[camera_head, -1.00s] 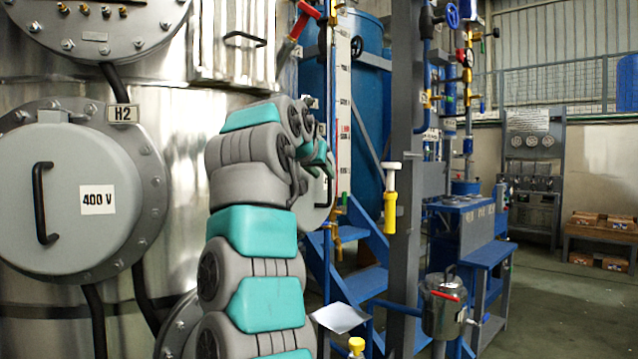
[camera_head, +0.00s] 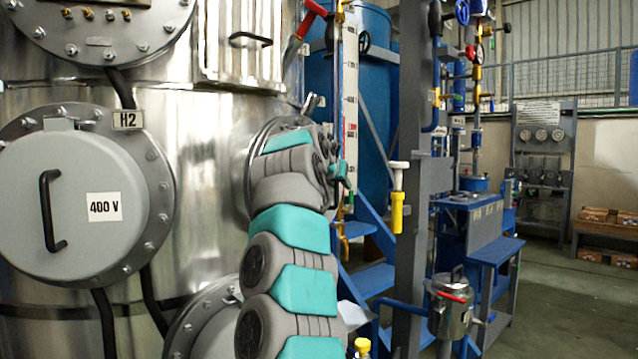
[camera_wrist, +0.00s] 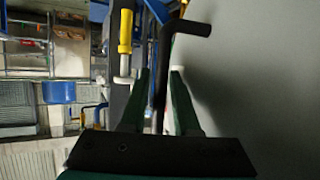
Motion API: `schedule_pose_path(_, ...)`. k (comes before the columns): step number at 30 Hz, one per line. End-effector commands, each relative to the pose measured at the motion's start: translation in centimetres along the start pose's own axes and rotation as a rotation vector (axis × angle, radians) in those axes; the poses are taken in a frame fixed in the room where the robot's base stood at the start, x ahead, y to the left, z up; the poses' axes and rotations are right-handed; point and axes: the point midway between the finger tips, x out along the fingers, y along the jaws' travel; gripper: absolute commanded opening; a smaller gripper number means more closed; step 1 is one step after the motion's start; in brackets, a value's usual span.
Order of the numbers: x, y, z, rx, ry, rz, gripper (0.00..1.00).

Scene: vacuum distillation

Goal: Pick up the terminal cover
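My gripper (camera_wrist: 160,72) is open in the wrist view, with its two green fingers on either side of a black bar handle (camera_wrist: 165,55). The handle stands off a smooth grey surface (camera_wrist: 260,70), which looks like a terminal cover. In the head view my gripper (camera_head: 340,172) is at the arm's end, partly hidden. A round flange (camera_head: 255,160) on the tank shows behind my arm, and any cover on it is mostly hidden. A grey round terminal cover (camera_head: 75,180) marked 400 V, with a black handle (camera_head: 47,210), sits on the tank at left.
The shiny metal tank (camera_head: 210,130) fills the left side. A grey post (camera_head: 410,150) with a yellow-handled tool (camera_head: 397,205) stands right of my arm. Blue steps (camera_head: 370,278) and a metal pot (camera_head: 450,305) are low at right. Open floor lies farther right.

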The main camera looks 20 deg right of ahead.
Motion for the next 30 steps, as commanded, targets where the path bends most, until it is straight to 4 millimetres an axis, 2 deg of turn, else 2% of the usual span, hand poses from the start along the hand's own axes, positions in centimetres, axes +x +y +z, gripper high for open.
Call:
schedule_pose_path(2, 0.01, 0.02, 0.03, 0.0, 0.0, 0.0, 0.29)
schedule_pose_path(9, -0.01, 0.04, 0.02, 0.001, 0.0, 0.0, 0.02)
schedule_pose_path(10, -0.01, 0.05, 0.02, 0.001, 0.0, 0.001, 0.0)
schedule_pose_path(30, -0.02, 0.05, 0.0, 0.001, 0.0, 0.0, 0.0)
